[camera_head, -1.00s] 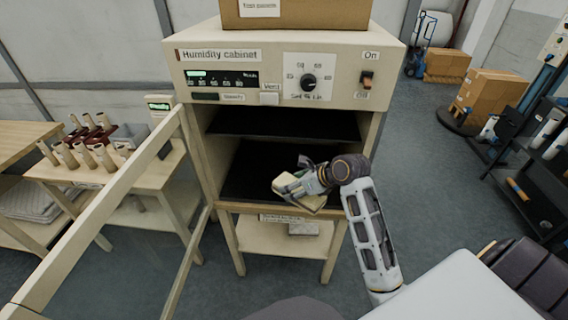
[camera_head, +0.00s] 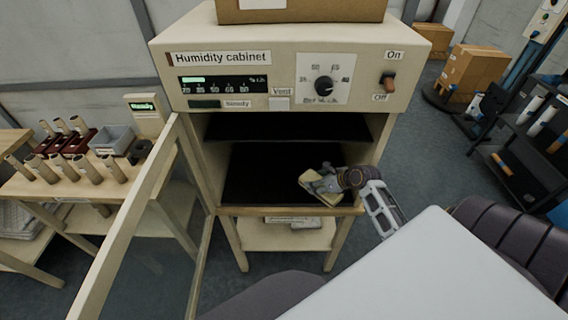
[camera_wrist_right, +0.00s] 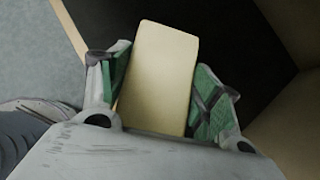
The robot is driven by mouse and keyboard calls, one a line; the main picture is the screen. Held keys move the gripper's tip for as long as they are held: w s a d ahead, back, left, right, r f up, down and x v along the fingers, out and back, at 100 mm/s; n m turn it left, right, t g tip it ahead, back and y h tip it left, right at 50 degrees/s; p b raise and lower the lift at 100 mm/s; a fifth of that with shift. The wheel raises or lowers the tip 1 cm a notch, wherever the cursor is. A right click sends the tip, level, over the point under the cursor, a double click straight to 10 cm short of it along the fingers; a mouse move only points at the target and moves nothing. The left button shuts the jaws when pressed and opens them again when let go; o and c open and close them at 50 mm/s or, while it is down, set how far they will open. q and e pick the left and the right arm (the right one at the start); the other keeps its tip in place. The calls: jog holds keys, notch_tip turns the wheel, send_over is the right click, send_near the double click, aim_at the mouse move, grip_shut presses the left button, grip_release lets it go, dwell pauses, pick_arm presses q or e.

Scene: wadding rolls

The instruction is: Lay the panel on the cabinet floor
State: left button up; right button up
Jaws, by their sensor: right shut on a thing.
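The panel (camera_head: 322,194) is a small cream-yellow block held in my right gripper (camera_head: 322,182). In the right wrist view the panel (camera_wrist_right: 158,80) sits between the green-padded fingers of my right gripper (camera_wrist_right: 160,88). The humidity cabinet (camera_head: 190,130) stands open in front of me, its glass-framed door (camera_head: 140,215) swung out to the left. The dark cabinet floor (camera_head: 255,180) lies below a dark upper shelf (camera_head: 280,128). The panel is at the front right of the opening, near the front edge. I cannot tell whether it touches the floor. My left gripper is not in view.
A cardboard box (camera_head: 300,12) sits on the cabinet top. A side table (camera_head: 70,192) at left holds several rolls, red racks and a grey bin (camera_head: 112,138). The open door borders the opening's left side. The cabinet floor's left and middle are clear.

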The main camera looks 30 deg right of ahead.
jog(key=shift+s, duration=0.1)
jog(key=p, duration=0.1)
send_over(284, 171)
jog(key=shift+d, duration=0.1)
dwell(1.2)
jog(key=shift+f, duration=1.75)
jog(key=o, duration=0.7)
jog(key=shift+f, duration=0.1)
